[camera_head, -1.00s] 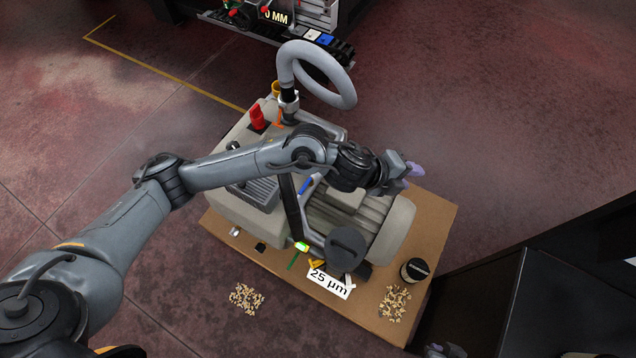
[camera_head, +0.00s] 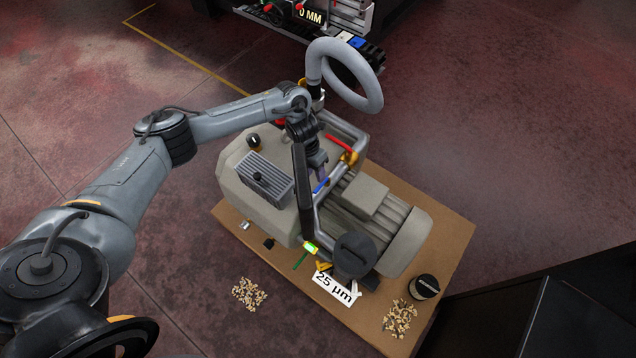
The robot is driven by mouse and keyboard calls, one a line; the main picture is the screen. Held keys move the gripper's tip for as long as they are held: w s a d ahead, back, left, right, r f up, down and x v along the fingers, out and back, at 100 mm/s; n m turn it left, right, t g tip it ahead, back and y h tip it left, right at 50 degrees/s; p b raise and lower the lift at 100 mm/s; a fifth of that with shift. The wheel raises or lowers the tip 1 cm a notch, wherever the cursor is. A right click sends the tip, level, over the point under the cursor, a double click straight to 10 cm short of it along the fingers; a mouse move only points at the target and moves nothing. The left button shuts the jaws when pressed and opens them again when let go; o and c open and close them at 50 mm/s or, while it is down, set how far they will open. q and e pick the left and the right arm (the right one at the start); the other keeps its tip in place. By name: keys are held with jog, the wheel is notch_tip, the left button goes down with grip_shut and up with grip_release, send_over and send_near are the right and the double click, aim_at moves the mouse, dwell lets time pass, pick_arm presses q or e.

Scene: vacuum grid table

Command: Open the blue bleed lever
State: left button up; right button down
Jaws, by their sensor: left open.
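The blue bleed lever (camera_head: 320,186) is a short blue bar on the pipework of the beige vacuum pump (camera_head: 237,182), between the grey ribbed box and the finned motor. My left gripper (camera_head: 319,174) points down, with its purple-tipped fingers just above the blue lever. It is open. The fingers partly hide the lever's upper end, and I cannot tell whether they touch it. My right gripper is not in view.
A red lever (camera_head: 342,144) sits behind the gripper, near the grey looped hose (camera_head: 372,92). A black post (camera_head: 302,190) stands close to its left. The wooden board (camera_head: 447,238) carries a 25 µm label (camera_head: 334,287), a black can (camera_head: 425,287) and scattered chips (camera_head: 400,317).

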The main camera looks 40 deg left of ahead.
aim_at(319, 186)
pick_arm(q)
jog(key=shift+w+d+f+b, duration=0.1)
jog(key=shift+d+f+b, duration=0.1)
jog(key=shift+f, duration=0.8)
jog(key=shift+s+d+f+b, duration=0.1)
jog(key=shift+d+f, duration=0.1)
jog(key=shift+f, duration=0.85)
jog(key=shift+w+d+f+b, duration=0.1)
jog(key=shift+d+f+b, duration=0.1)
jog(key=shift+f, duration=0.8)
grip_shut()
